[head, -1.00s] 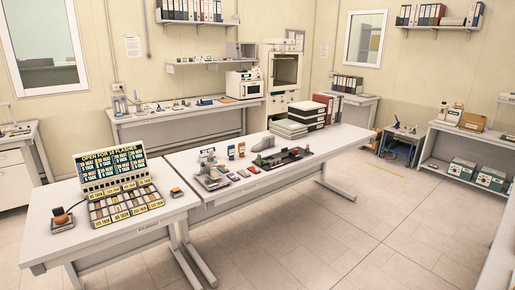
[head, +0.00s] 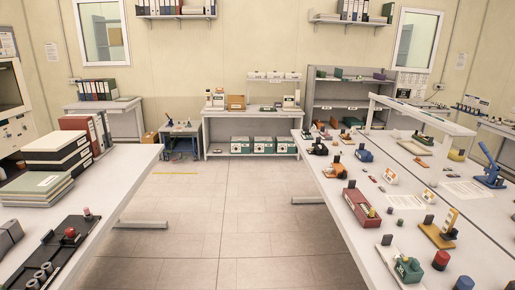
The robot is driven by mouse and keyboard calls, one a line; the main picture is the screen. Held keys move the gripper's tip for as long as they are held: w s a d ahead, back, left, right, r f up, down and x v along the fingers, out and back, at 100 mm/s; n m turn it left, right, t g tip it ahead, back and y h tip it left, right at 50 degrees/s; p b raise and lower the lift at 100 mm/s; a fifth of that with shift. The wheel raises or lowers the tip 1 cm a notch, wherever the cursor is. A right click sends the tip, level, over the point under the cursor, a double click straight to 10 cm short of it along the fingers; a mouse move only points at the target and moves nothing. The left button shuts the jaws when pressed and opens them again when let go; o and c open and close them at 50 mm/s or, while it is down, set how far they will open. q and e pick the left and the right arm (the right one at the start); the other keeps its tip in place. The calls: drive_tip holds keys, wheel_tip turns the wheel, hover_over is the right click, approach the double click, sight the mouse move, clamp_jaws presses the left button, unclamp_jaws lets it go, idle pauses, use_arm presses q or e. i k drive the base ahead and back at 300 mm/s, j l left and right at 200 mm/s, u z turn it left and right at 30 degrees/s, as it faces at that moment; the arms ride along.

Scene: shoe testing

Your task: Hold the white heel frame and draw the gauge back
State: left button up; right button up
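Neither of my grippers is in view. I cannot pick out the white heel frame or its gauge for certain at this distance. A long white bench (head: 345,215) on the right carries several small test fixtures. Among them are a dark red box fixture (head: 361,207), a yellow-orange fixture with an upright plate (head: 438,235), a green fixture (head: 408,268), a blue lever press (head: 490,168) and a small white and orange piece (head: 391,177).
A shelf unit (head: 250,117) and a low stand (head: 182,132) stand at the back.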

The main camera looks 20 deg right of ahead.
sight(410, 271)
drive_tip(key=i+l+z, duration=0.1)
drive_tip(key=i+z, duration=0.2)
drive_tip(key=z, duration=0.2)
drive_tip(key=i+z, duration=0.45)
drive_tip(key=i+j+z, duration=0.15)
drive_tip(key=z, duration=0.35)
drive_tip(key=i+j+z, duration=0.3)
drive_tip(key=z, duration=0.15)
drive_tip(key=i+j+z, duration=0.25)
drive_tip(key=j+z, duration=0.25)
drive_tip(key=l, duration=0.15)
